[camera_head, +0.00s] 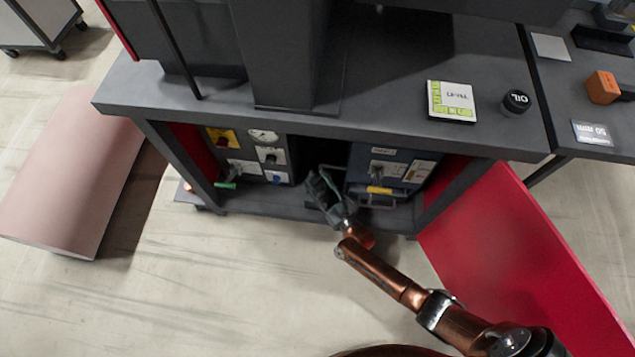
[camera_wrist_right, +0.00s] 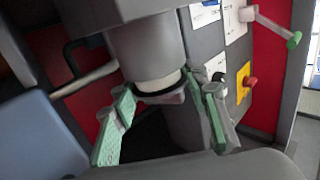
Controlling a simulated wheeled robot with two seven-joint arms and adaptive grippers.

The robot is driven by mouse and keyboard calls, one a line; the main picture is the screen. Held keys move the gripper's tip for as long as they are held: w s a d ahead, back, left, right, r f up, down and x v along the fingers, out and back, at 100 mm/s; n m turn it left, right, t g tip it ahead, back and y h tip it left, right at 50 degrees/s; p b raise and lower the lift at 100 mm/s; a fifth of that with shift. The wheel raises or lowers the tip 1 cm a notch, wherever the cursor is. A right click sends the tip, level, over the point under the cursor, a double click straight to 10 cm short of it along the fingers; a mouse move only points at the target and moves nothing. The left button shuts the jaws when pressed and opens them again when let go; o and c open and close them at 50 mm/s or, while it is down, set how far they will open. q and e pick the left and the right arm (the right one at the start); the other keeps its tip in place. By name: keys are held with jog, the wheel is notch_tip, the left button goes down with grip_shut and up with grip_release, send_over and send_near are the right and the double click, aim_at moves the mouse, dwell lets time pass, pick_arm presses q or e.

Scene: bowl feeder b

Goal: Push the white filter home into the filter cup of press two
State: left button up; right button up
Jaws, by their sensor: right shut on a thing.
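My right gripper (camera_head: 322,190) reaches into the gap between two cabinets under the bench. The gripper is shut on the filter; exact finger contact is partly hidden. The filter and cup cannot be made out in the head view. My left gripper is not in view.
The left cabinet has a gauge, a red knob and a green-tipped lever (camera_head: 226,185). The blue-grey cabinet (camera_head: 385,170) with a yellow-handled lever stands close on the right. The bench top (camera_head: 400,105) overhangs the gap.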

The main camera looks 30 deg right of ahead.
jog(key=shift+f+b, duration=0.4)
jog(key=shift+f, duration=0.2)
dwell(1.3)
